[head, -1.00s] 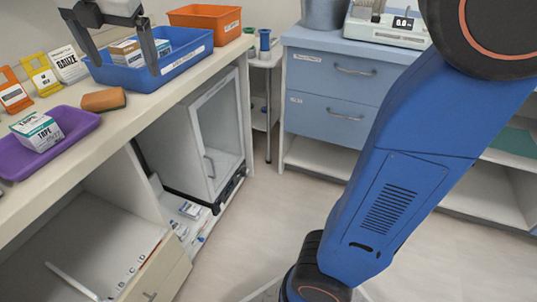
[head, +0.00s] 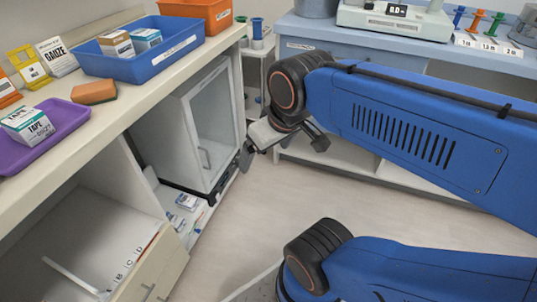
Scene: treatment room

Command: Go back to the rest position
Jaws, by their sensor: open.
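My gripper (head: 283,151) is open and empty. It hangs in the air near the middle of the head view, to the right of the open glass-fronted cabinet and in front of the blue drawer unit. My blue arm crosses the right side of the view and hides part of that unit. No object is between the fingers.
A counter on the left holds a blue bin (head: 135,68) with two boxes, an orange bin (head: 226,18), a brown sponge (head: 94,91) and a purple tray (head: 75,119) with a tape box (head: 27,122). The white cabinet (head: 172,131) stands below. Floor (head: 240,222) is clear.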

